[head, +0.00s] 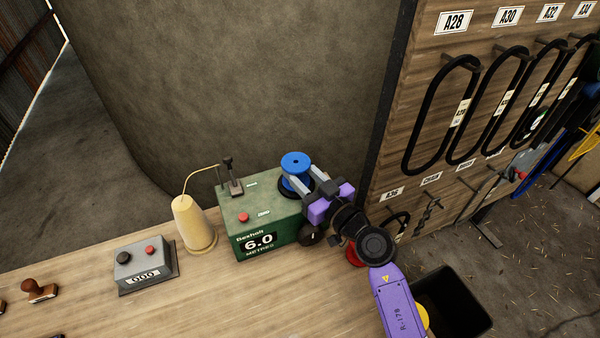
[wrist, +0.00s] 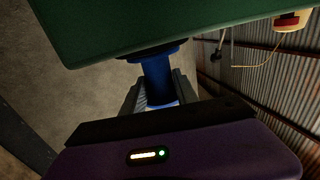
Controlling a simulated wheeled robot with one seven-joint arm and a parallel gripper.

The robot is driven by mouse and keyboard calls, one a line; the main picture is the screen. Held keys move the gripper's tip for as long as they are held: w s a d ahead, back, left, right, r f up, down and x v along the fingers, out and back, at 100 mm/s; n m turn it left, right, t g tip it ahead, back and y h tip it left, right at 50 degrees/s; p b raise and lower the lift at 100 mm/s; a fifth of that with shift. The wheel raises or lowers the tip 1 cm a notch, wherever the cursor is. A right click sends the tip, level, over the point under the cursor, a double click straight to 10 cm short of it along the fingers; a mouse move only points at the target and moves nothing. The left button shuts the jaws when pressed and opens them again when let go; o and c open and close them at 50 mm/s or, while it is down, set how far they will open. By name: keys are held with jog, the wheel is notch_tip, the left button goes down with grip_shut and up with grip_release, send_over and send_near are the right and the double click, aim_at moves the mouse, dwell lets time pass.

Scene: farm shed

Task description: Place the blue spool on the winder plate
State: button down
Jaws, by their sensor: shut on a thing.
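The blue spool (head: 295,161) stands upright over the dark winder plate (head: 283,193) on top of the green winder box (head: 262,232). My gripper (head: 300,180) reaches in from the right and is shut on the blue spool below its top flange. In the wrist view, the spool (wrist: 158,80) sits between the two fingers (wrist: 158,92). Its far flange is close against the dark plate at the green box (wrist: 160,22). I cannot tell whether spool and plate touch or whether a thin gap is left.
A cream cone of yarn (head: 193,225) and a grey counter box (head: 146,267) stand left of the winder on the wooden bench (head: 210,300). A thin yarn guide post (head: 232,175) rises behind. A board with belts (head: 480,110) is at right, above a black bin (head: 455,305).

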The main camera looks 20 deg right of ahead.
jog(key=shift+f, duration=0.1)
jog(key=c, duration=0.9)
grip_release()
jog(key=shift+c, duration=0.2)
jog(key=v, duration=1.2)
